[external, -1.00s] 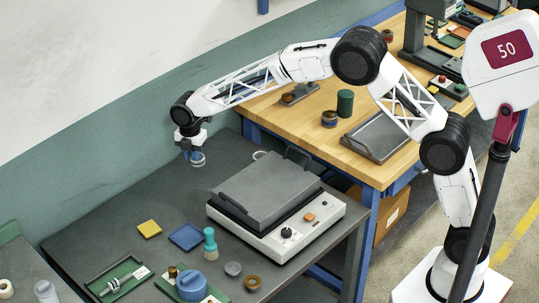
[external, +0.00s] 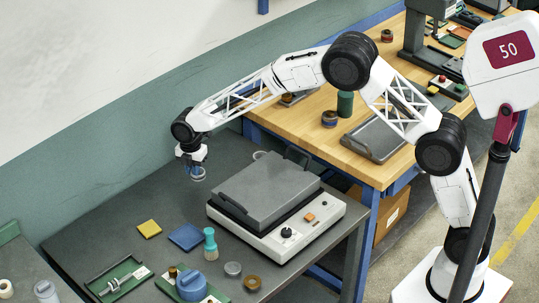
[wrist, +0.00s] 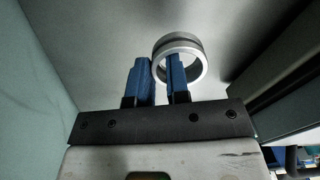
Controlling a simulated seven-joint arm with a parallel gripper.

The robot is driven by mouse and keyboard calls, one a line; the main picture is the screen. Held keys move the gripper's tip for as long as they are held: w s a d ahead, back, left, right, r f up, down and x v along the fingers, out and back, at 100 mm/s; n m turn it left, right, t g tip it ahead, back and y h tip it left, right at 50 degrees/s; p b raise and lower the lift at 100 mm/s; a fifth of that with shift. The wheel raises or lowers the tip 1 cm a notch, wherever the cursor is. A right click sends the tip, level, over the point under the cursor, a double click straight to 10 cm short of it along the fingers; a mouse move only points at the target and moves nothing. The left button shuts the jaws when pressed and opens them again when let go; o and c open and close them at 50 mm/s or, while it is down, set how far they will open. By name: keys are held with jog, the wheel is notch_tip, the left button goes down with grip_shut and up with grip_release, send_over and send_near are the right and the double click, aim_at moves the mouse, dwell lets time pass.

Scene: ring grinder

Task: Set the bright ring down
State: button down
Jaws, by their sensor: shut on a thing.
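The bright ring (wrist: 204,62) is a shiny silver band with a darker groove around its outside. In the wrist view one blue finger passes inside it and the other is outside, with the ring's wall between them. My gripper (wrist: 158,66) is shut on the ring. In the external view the ring (external: 198,178) hangs below my gripper (external: 194,162), over the back part of the dark grey bench (external: 135,205). Any gap between ring and bench is hard to judge.
The grinder (external: 275,205), with a flat grey top, stands right of my gripper. A yellow pad (external: 149,228), blue pad (external: 187,237), teal brush (external: 210,245), silver ring (external: 233,269) and brown ring (external: 252,283) lie nearer the front. The bench below my gripper looks clear.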

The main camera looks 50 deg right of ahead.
aim_at(194, 186)
jog(key=shift+f, duration=0.25)
jog(key=shift+f, duration=1.9)
jog(key=shift+f, duration=0.15)
jog(key=c, duration=1.1)
grip_release()
notch_tip(194, 186, up, 12)
jog(key=shift+r, duration=0.2)
